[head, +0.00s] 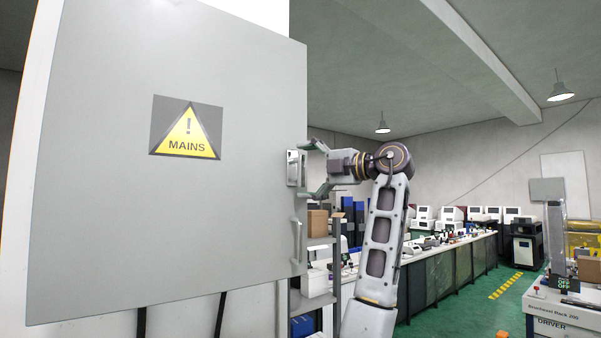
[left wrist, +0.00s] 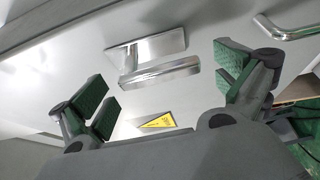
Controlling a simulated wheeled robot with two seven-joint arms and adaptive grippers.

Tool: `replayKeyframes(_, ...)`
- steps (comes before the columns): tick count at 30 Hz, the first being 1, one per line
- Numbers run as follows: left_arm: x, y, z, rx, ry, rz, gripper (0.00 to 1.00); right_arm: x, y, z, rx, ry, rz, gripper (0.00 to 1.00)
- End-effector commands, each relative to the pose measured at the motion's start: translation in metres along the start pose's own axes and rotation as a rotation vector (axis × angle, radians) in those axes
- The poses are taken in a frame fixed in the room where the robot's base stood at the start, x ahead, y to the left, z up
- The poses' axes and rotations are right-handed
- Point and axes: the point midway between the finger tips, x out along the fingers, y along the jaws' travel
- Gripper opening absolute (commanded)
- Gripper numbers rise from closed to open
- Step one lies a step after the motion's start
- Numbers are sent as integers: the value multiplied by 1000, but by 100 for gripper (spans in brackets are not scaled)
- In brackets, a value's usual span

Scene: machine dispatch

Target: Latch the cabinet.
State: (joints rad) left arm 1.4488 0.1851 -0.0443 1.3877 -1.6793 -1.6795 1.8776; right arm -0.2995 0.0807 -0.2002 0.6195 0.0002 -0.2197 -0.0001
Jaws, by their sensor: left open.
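The grey cabinet (head: 100,215) fills the left of the head view, with its front face toward me. A shiny metal latch (head: 292,168) sits near its right edge. In the left wrist view the latch shows as a flat plate and a raised bar (left wrist: 160,73). My left gripper (head: 308,170) is open at the latch. In the left wrist view its green-padded fingers (left wrist: 168,88) stand apart on either side of the bar, with nothing held. Whether a pad touches the bar I cannot tell. My right gripper is not in view.
A pull handle (head: 297,241) is below the latch on the cabinet; a yellow MAINS sign (head: 187,130) is on its face. Shelves with boxes (head: 318,223) stand just right of the cabinet. A long bench and machines lie farther back, with green floor (head: 455,310) between.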

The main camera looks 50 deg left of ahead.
Motion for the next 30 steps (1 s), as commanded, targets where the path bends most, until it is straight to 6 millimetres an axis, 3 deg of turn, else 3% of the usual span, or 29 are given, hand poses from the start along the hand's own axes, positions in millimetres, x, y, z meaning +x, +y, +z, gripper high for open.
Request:
replayKeyframes(18,-87,0,0,0,-1,0,99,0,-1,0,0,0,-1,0)
replayKeyframes(30,-104,0,0,-1,1,0,99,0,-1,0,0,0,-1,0)
